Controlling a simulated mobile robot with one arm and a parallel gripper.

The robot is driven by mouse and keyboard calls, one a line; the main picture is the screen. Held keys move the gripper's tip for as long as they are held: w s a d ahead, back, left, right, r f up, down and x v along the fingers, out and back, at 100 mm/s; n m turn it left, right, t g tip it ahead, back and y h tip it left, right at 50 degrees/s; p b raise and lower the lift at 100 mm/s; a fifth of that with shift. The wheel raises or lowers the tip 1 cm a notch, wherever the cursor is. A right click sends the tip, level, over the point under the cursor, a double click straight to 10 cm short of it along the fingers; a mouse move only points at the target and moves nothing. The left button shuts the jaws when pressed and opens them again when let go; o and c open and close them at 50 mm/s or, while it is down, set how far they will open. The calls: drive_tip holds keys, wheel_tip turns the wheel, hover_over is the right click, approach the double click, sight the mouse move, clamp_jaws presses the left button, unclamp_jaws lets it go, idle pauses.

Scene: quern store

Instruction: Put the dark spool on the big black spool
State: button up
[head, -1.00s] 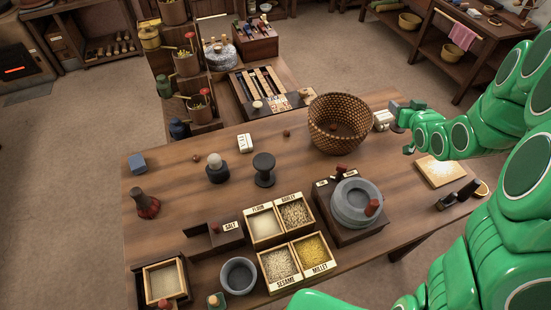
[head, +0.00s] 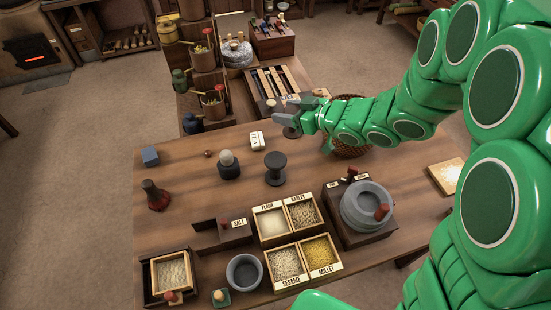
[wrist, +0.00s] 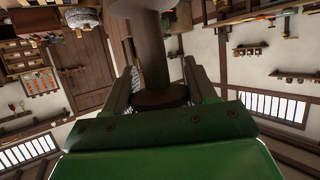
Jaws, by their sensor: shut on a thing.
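The big black spool (head: 275,168) stands upright on the table, right of a grey-black peg with a pale knob. My gripper (head: 290,109) is above the table's back edge, behind the big black spool and apart from it. It is shut on the dark spool (head: 291,132), of which only a dark round part shows below the fingers in the head view. In the wrist view the dark spool (wrist: 153,50) sits between both fingers, its shaft and a round brown flange showing.
A wicker basket (head: 350,153) is partly hidden behind my arm. A white block (head: 257,139) and a small brown ball stand near the big black spool. Grain boxes (head: 287,265) and a stone quern (head: 366,206) stand in front. The table left of the big spool holds the knobbed peg (head: 228,166).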

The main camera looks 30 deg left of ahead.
drive_tip(key=s+a+n+g, duration=0.2)
drive_tip(key=s+a, duration=0.1)
drive_tip(key=s, duration=0.2)
hover_over(271, 157)
drive_tip(key=shift+f, duration=3.95)
drive_tip(key=shift+f, duration=0.15)
drive_tip(key=o, duration=1.1)
drive_tip(key=shift+c, duration=0.2)
drive_tip(key=v, duration=1.2)
